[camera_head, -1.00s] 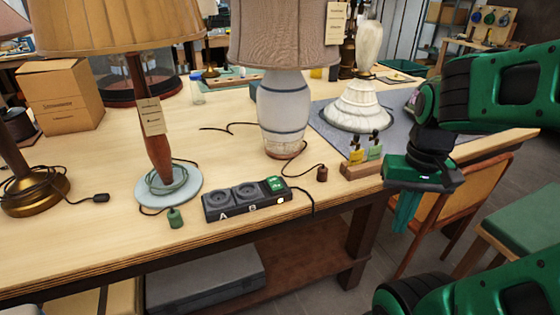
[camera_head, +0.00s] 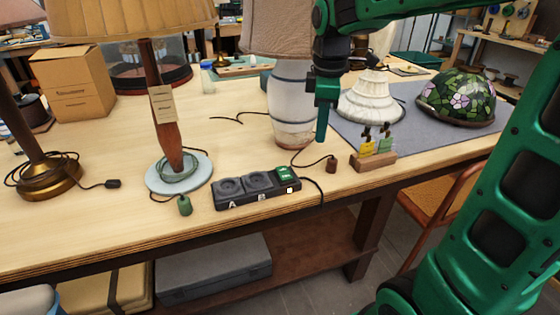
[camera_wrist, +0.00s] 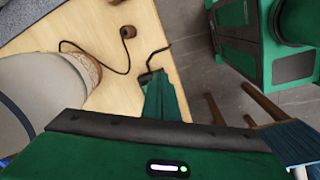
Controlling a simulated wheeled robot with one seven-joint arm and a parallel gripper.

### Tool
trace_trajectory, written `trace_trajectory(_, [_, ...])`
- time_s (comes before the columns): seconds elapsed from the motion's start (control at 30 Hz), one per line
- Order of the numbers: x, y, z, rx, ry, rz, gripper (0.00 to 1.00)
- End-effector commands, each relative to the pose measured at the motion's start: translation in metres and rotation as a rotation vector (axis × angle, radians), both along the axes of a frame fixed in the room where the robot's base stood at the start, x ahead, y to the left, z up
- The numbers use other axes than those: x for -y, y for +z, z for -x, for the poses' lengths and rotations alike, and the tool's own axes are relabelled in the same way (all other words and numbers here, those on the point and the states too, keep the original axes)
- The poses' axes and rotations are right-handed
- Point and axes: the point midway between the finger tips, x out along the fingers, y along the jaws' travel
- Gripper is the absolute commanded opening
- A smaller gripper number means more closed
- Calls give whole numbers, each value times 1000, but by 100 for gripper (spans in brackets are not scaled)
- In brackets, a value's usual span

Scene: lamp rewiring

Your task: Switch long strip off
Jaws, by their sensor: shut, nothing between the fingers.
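The long strip (camera_head: 244,194) is a dark power strip near the table's front edge. It has two round sockets marked A and B. A lit green switch (camera_head: 284,174) sits at its right end. My gripper (camera_head: 321,138) points down, shut and empty, above the table to the right of and higher than the strip. In the wrist view my gripper's fingers (camera_wrist: 160,92) hide most of the strip; only a small dark part shows beside them.
A brown plug (camera_head: 332,163) and a green plug (camera_head: 185,205) lie near the strip. A white-blue lamp (camera_head: 292,105) stands behind it, and a wooden lamp (camera_head: 167,120) to its left. A wooden block with tags (camera_head: 373,161) is at right.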

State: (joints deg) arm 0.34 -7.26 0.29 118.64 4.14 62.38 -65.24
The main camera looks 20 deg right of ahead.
Motion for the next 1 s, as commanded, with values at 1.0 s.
trace_trajectory(1.0, [-69,-25,-62,13,499,19,0])
